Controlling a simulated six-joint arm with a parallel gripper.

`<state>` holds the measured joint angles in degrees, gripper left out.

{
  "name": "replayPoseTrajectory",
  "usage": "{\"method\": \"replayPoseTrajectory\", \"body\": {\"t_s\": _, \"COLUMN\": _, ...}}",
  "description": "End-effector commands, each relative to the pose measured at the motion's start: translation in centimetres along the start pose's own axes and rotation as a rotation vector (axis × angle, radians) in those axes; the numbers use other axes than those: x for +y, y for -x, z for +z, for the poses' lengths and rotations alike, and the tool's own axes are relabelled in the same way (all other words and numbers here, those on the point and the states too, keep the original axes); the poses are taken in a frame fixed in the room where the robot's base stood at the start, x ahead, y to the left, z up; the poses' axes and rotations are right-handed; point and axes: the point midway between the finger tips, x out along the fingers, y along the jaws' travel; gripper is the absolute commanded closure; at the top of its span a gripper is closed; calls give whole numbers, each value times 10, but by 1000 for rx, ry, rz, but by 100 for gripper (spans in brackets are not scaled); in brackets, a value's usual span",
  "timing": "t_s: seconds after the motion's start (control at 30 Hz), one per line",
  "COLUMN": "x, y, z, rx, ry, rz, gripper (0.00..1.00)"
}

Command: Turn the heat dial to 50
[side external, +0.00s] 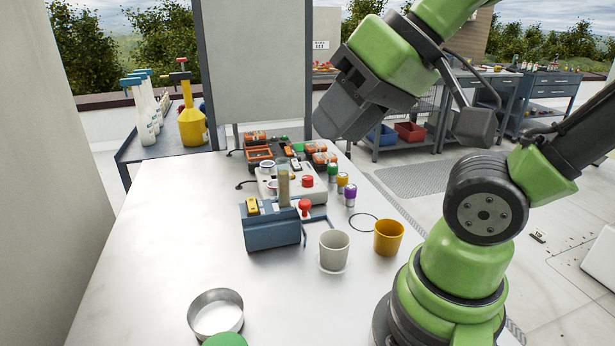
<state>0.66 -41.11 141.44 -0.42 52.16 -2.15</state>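A light control box (313,194) with a red knob or button (307,181) stands on the white table (150,265), toward its far right part. I cannot tell which part is the heat dial, and no scale or number is readable. My gripper (340,122) is above and a little to the right of the box, apart from it. It is dark grey and tilted down to the left. Its fingers cannot be made out, so its opening is unclear. A blue box (272,232) with a yellow part stands in front and hides part of the control box.
A white cup (334,251) and an orange cup (388,238) stand to the right. Small green, orange and purple-capped containers (342,181) stand beside the control box. Orange-and-black items (259,154) lie behind it. A round metal dish (215,312) is in front. The table's left side is clear.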

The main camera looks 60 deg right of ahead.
Motion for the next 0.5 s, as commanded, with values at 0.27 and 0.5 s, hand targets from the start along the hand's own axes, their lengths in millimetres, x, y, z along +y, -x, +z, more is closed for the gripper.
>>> {"method": "replayPoseTrajectory", "body": {"t_s": 0.27, "x": 11, "y": -19, "z": -85, "rx": -101, "ry": 299, "rz": 118, "gripper": 42}}
{"method": "replayPoseTrajectory", "body": {"t_s": 0.5, "x": 61, "y": -65, "z": -164, "rx": -261, "ry": 623, "rz": 179, "gripper": 42}}
